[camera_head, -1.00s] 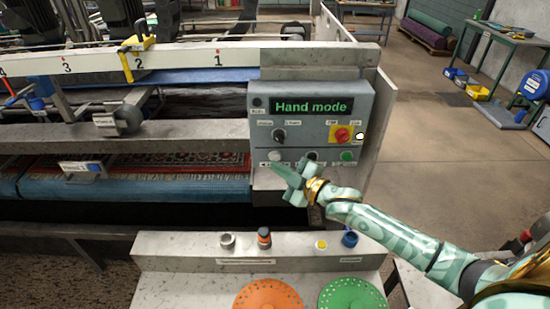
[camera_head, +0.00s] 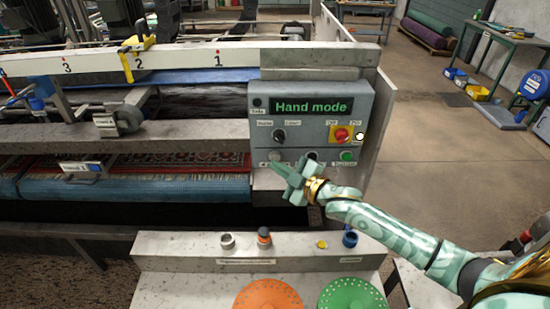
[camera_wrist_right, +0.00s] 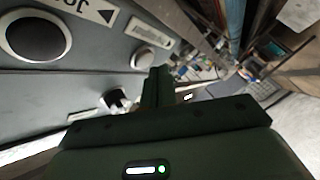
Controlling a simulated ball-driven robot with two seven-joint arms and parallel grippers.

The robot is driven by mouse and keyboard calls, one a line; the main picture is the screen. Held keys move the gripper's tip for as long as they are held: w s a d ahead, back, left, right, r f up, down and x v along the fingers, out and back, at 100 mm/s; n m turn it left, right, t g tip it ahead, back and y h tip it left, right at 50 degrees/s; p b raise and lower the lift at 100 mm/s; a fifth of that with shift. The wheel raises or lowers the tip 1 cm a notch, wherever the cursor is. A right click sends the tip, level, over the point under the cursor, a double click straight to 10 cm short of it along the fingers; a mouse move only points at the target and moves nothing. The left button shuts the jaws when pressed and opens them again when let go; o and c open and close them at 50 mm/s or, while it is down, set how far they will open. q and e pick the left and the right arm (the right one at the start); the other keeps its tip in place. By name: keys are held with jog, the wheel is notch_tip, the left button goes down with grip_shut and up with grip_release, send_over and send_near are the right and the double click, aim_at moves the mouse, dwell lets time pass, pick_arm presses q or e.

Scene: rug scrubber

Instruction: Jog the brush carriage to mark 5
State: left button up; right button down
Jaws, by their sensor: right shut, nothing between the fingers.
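The grey control panel (camera_head: 318,120) shows "Hand mode" on its green-lettered display (camera_head: 311,106). Its lower row has a pale button (camera_head: 275,155) at left, a dark one (camera_head: 312,155) and a green one (camera_head: 347,155). My right gripper (camera_head: 276,170) is shut and empty, just below and in front of the pale button; contact cannot be told. In the right wrist view its fingers (camera_wrist_right: 158,85) lie near a pale round button (camera_wrist_right: 143,58); a large dark button (camera_wrist_right: 35,35) has a partly cut-off jog label. The rail (camera_head: 190,60) shows marks 1 to 3. Which part is the brush carriage is unclear.
A yellow clamp (camera_head: 136,55) sits on the rail by mark 2. A red stop button (camera_head: 342,134) on yellow and a selector knob (camera_head: 279,135) are above the lower row. A console with an orange disc (camera_head: 268,295) and a green disc (camera_head: 352,295) stands in front.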

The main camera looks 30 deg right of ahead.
jog(key=shift+w+d, duration=0.15)
jog(key=shift+w, duration=0.1)
jog(key=shift+w+d, duration=0.15)
jog(key=shift+w, duration=0.2)
dwell(2.0)
jog(key=shift+s, duration=0.15)
dwell(0.8)
jog(key=shift+s+a+p, duration=0.35)
jog(key=shift+s+p, duration=0.2)
jog(key=shift+s, duration=0.05)
